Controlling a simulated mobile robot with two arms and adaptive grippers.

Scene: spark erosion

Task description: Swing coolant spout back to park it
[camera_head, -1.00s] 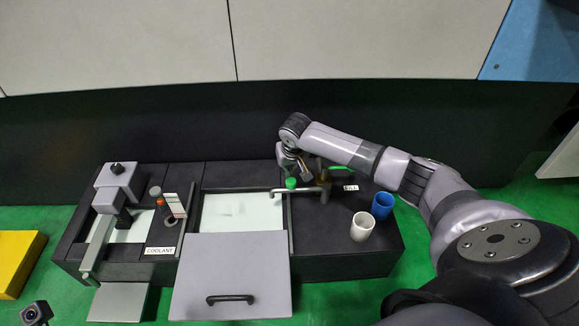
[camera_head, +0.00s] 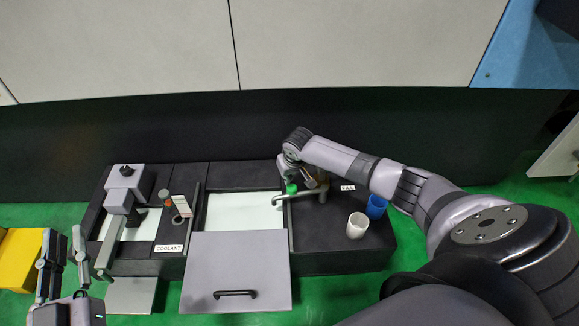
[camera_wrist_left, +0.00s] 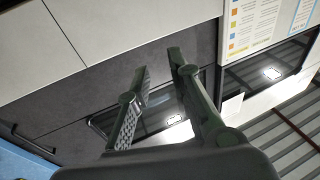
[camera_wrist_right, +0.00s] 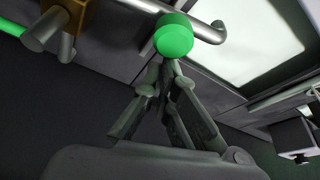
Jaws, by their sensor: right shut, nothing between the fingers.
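The coolant spout (camera_head: 309,194) is a grey pipe at the right of the white-bottomed basin (camera_head: 243,212). Its bent free end lies at the basin's right edge. A green ball knob (camera_head: 291,189) sits by the pipe; in the right wrist view the knob (camera_wrist_right: 173,36) is large, with the spout (camera_wrist_right: 208,33) behind it. My right gripper (camera_wrist_right: 166,66) is shut and empty, its tips close below the knob; touching cannot be told. In the head view my right gripper (camera_head: 308,179) partly hides the spout's base. My left gripper (camera_head: 66,236) is open and empty at the lower left.
A white cup (camera_head: 356,226) and a blue cup (camera_head: 376,206) stand right of the spout. A grey panel with a black handle (camera_head: 235,293) is in front of the basin. A grey machine head (camera_head: 124,178) stands at the left. A yellow block (camera_head: 20,262) is behind my left gripper.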

